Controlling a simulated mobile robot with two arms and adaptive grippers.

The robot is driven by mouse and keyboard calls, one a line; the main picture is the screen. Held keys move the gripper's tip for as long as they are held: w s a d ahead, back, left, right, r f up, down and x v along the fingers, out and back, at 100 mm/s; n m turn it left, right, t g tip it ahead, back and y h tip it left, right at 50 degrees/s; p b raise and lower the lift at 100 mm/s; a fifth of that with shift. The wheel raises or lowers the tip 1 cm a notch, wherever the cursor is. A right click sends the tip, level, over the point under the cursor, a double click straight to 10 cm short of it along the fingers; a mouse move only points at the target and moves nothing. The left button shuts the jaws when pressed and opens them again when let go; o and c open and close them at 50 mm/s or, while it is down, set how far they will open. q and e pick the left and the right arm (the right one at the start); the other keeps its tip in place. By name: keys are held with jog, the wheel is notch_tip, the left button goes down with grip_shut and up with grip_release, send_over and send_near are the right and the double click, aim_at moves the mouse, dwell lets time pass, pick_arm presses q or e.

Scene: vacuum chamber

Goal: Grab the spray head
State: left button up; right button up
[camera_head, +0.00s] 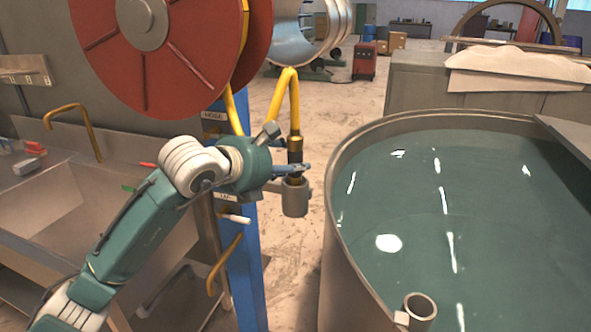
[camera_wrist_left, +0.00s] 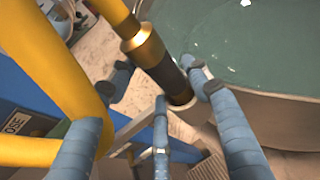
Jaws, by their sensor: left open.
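The spray head (camera_head: 295,150) has a brass collar and a dark body on the end of a yellow hose. It stands upright with its lower end in a grey cup-shaped holder (camera_head: 294,198). My left gripper (camera_head: 299,170) is open at the spray head, just above the holder. In the left wrist view the spray head (camera_wrist_left: 152,52) passes between the spread blue fingers of my left gripper (camera_wrist_left: 160,78). Whether any finger touches it I cannot tell. My right gripper is not in view.
A blue post (camera_head: 243,270) stands beside the holder, below a red hose reel (camera_head: 185,60). A large round tank (camera_head: 338,230) of greenish liquid is on the right. A metal sink (camera_head: 60,190) is on the left. Bare floor shows between post and tank.

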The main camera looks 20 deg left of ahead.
pick_arm(q)
jog(key=shift+s, duration=0.1)
jog(key=shift+c, duration=0.5)
jog(key=shift+r, duration=0.1)
jog(key=c, duration=1.1)
jog(key=shift+c, duration=0.2)
